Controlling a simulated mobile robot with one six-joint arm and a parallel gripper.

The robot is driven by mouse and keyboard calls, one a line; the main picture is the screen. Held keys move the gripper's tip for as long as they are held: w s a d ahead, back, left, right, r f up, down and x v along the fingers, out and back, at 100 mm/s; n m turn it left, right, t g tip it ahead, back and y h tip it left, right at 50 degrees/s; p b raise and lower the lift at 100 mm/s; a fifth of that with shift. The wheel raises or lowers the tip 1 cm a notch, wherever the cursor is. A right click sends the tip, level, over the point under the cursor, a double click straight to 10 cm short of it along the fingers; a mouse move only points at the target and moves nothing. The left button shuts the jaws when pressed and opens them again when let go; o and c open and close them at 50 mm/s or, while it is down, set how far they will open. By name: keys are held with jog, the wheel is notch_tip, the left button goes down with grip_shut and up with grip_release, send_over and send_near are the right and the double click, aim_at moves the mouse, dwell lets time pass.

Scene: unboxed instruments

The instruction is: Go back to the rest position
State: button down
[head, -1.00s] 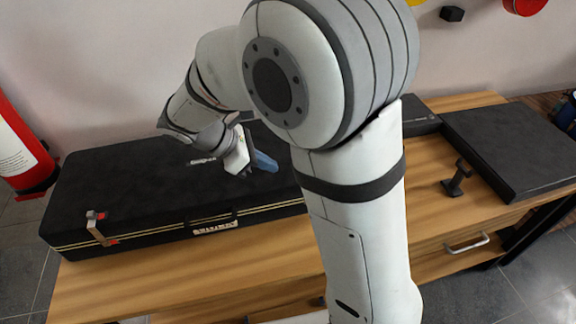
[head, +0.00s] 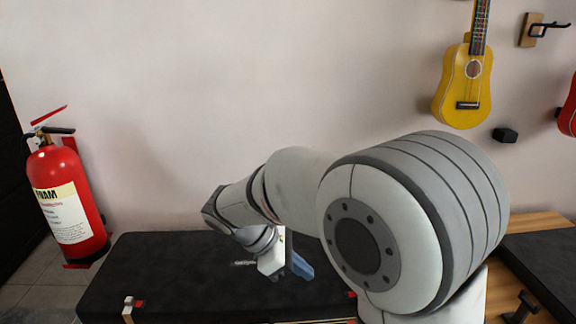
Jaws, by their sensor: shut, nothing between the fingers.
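My gripper (head: 302,267) shows at the end of my arm, partly behind the wrist, above the black case. Its blue fingers look closed together with nothing held. The long black instrument case (head: 180,265) lies shut on the wooden table, and my arm covers part of it. I cannot tell from this view how far the gripper is above the lid.
A red fire extinguisher (head: 68,205) is on the wall at the left. A yellow ukulele (head: 464,85) hangs at upper right, near a wall hook (head: 543,29). A black flat case (head: 545,265) lies at the right. The wall's middle is clear.

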jog(key=s+d+r+m+t+y+p, duration=0.2)
jog(key=s+d+m+y, duration=0.6)
jog(key=m, duration=0.9)
jog(key=s+d+r+p, duration=0.1)
jog(key=s+d, duration=0.2)
jog(key=s, duration=0.2)
jog(key=shift+d+r+m+y, duration=0.2)
jog(key=shift+d+m+y, duration=0.1)
jog(key=shift+m, duration=0.1)
jog(key=c, duration=2.2)
grip_release()
